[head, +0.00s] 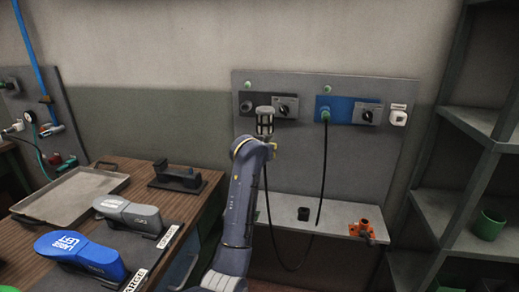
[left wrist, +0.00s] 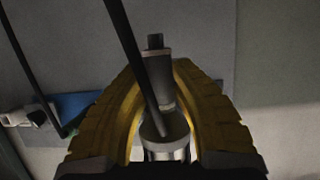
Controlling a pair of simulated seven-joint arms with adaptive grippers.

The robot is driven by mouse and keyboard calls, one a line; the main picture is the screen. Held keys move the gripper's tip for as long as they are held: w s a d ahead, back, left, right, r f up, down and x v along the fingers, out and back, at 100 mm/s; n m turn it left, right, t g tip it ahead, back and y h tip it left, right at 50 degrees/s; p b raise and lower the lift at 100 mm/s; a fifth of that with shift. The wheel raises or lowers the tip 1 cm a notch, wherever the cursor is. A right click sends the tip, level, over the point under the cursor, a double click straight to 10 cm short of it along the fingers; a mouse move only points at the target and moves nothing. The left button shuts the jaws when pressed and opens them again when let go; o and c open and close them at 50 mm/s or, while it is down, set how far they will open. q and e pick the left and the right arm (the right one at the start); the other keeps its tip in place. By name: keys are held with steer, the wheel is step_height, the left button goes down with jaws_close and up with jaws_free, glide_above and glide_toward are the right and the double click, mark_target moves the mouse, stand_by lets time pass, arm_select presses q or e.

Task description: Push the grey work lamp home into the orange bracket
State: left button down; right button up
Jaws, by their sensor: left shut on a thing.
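The grey work lamp (head: 265,118), with a pale caged head, is held upright in front of the wall panel. My left gripper (head: 273,146) is shut on it. In the left wrist view the lamp (left wrist: 158,72) sits between the yellow fingers of my left gripper (left wrist: 165,95), and a black cable crosses in front of it. The orange bracket (head: 364,229) stands on the right part of the pale wall shelf, below and to the right of the lamp, well apart from it and empty as far as I can see. My right gripper is in neither view.
A black cable (head: 324,170) hangs from a green plug on the blue socket plate (head: 339,108) and loops below the shelf (head: 294,220). A workbench with a tray (head: 72,213) is at left, a shelf rack (head: 455,215) at right.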

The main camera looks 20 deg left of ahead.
arm_select(q)
steer(key=w+d, duration=0.3)
steer(key=d, duration=3.7)
steer(key=shift+d, duration=0.3)
stand_by(2.0)
steer(key=shift+w, duration=0.1)
steer(key=shift+f, duration=0.1)
steer(key=shift+f, duration=1.5)
